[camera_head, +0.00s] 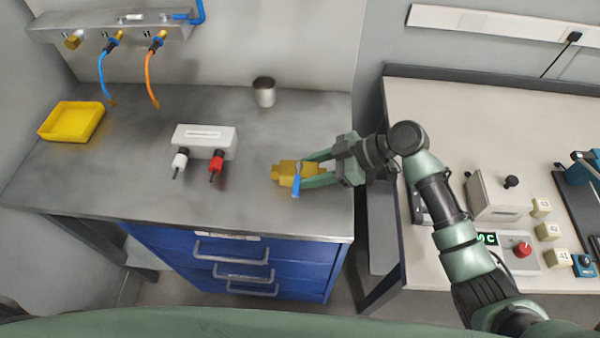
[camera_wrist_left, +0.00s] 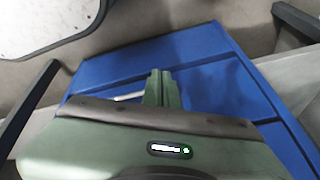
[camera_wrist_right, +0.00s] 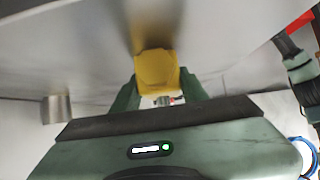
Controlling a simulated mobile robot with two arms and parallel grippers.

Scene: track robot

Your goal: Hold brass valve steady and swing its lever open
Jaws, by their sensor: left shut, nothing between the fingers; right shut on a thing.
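The brass valve (camera_head: 284,172) lies on the grey metal worktop near its right front corner. Its blue lever (camera_head: 296,185) points toward the front edge of the worktop. My right gripper (camera_head: 308,171) reaches in from the right and is shut on the valve body, one finger on each side. In the right wrist view the valve (camera_wrist_right: 157,70) sits between the two fingers, and the lever cannot be made out. My left gripper (camera_wrist_left: 161,88) shows only in the left wrist view, shut and empty in front of the blue drawer cabinet, away from the valve.
On the worktop (camera_head: 110,196) stand a white box (camera_head: 205,139) with white and red plugs, a metal cup (camera_head: 264,92) and a yellow tray (camera_head: 72,121). Blue and orange hoses hang at the back left. The worktop's front middle is clear. A bench with devices is at right.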

